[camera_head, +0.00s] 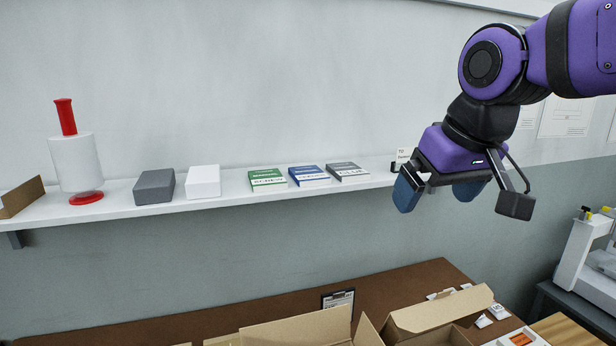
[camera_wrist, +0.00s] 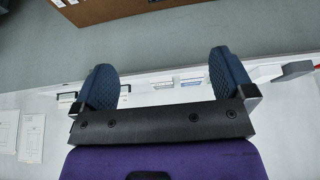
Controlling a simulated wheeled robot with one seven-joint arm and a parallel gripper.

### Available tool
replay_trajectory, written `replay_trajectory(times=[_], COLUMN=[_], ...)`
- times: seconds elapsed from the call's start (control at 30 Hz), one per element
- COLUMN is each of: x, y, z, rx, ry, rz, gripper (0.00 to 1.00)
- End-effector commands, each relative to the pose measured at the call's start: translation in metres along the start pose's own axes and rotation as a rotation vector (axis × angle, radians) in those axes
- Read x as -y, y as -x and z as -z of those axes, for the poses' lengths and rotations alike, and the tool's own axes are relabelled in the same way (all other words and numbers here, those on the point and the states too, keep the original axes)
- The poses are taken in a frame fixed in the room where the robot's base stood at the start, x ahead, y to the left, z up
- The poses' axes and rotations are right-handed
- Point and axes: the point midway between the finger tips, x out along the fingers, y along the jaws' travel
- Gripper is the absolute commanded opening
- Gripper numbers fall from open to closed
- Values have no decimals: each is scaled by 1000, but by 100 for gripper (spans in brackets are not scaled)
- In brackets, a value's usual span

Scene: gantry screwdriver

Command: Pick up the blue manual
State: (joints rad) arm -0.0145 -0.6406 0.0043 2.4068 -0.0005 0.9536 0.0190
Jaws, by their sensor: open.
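The blue manual (camera_head: 309,175) lies flat on the white wall shelf (camera_head: 120,203), between a green manual (camera_head: 267,178) and a grey manual (camera_head: 347,171). My gripper (camera_head: 438,192) is at the right end of the shelf, to the right of the manuals and apart from them. Its two blue fingers are spread with nothing between them; they also show in the wrist view (camera_wrist: 166,76).
A white box (camera_head: 203,181), a grey box (camera_head: 154,187) and a white roll on a red holder (camera_head: 77,162) stand left on the shelf. A small sign (camera_head: 402,156) stands near my gripper.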

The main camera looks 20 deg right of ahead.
Motion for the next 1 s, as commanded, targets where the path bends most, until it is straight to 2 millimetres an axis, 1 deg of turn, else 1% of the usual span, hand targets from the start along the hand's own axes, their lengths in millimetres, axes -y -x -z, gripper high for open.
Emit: replay_trajectory(times=[0.03,0.17,0.37,0.4,0.57,0.7,0.77,0.8,1.0], x=[1,3,9,11,18,24,27,30,42], y=[1,3,3,2,-6,-17,-23,-28,-55], z=[9,34,90,102,148,187,203,214,264], rx=[7,26,70,79,115,146,160,168,214], ry=[1,0,1,1,2,1,2,2,2], rz=[0,1,2,3,3,3,3,3,1], gripper=[100,100,100,100,100,100,100,100,100])
